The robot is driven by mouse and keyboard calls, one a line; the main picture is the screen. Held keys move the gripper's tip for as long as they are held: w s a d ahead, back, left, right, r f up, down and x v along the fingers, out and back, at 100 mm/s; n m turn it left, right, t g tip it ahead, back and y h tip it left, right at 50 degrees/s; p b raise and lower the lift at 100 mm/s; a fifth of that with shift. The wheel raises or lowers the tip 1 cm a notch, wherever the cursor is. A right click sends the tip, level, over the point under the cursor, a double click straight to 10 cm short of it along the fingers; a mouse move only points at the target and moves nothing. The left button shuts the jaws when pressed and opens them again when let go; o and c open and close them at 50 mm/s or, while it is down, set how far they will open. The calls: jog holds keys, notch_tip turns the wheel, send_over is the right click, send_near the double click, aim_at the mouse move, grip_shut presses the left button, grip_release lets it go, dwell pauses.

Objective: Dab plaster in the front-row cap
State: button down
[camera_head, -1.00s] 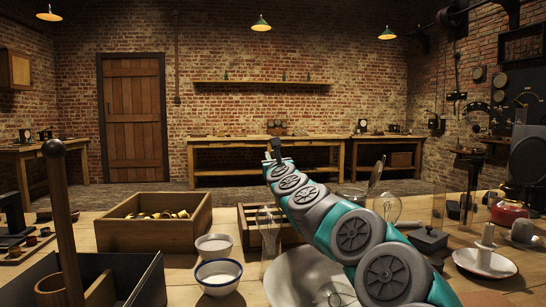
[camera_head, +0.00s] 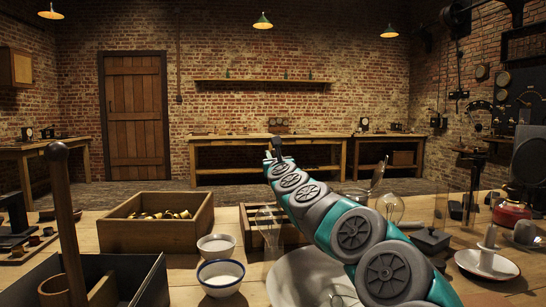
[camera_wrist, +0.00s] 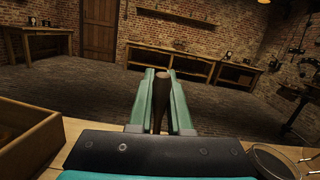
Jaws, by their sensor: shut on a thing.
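My gripper (camera_head: 274,152) is raised at the end of my outstretched arm, above and beyond the bench. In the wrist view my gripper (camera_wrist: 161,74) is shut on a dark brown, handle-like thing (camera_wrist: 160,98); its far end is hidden. A blue-rimmed bowl (camera_head: 220,280) with white contents, perhaps plaster, stands at the front of the bench. A paler bowl (camera_head: 216,245) with white contents is just behind it. Small brass-coloured caps (camera_head: 35,240) sit in a dark rack at the left edge; its rows are hard to make out. My gripper is far from bowls and caps.
A wooden box (camera_head: 125,237) holds more brass-coloured pieces. A dark open box with an upright wooden handle (camera_head: 65,205) stands front left. Glass bulbs (camera_head: 390,207), a large white dish (camera_head: 285,280) and a candle on a saucer (camera_head: 488,266) crowd the middle and right.

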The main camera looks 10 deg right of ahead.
notch_tip(320, 180, up, 7)
jog(key=p, duration=0.4)
jog(key=shift+d, duration=0.2)
dwell(0.4)
dwell(0.9)
